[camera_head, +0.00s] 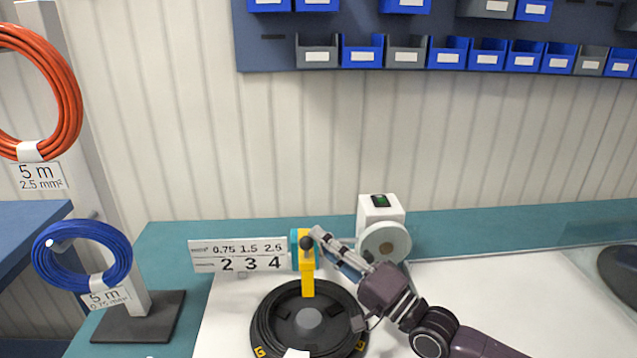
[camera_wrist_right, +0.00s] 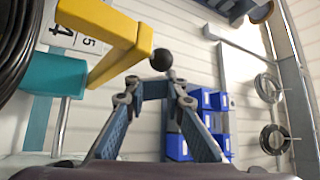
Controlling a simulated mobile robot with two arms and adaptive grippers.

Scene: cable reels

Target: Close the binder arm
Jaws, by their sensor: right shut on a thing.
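The binder arm is a yellow lever (camera_head: 308,284) on a teal mount (camera_head: 294,246), above the black cable reel (camera_head: 262,330) on the bench. Its black ball knob (camera_head: 306,242) is at the top. In the right wrist view the yellow lever (camera_wrist_right: 116,50) is at upper left, bent in an L, with the teal mount (camera_wrist_right: 54,74) below it and the knob (camera_wrist_right: 162,60) at my fingertips. My right gripper (camera_head: 318,236) reaches in from the right and is shut on the knob; the exact contact is small and partly hidden. My left gripper is not in view.
A sign with numbers (camera_head: 226,258) stands left of the lever. A white device with a round disc (camera_head: 380,208) stands behind my right arm. Blue cable (camera_head: 50,272) and orange cable (camera_head: 72,95) hang at left. Bins (camera_head: 362,54) line the wall.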

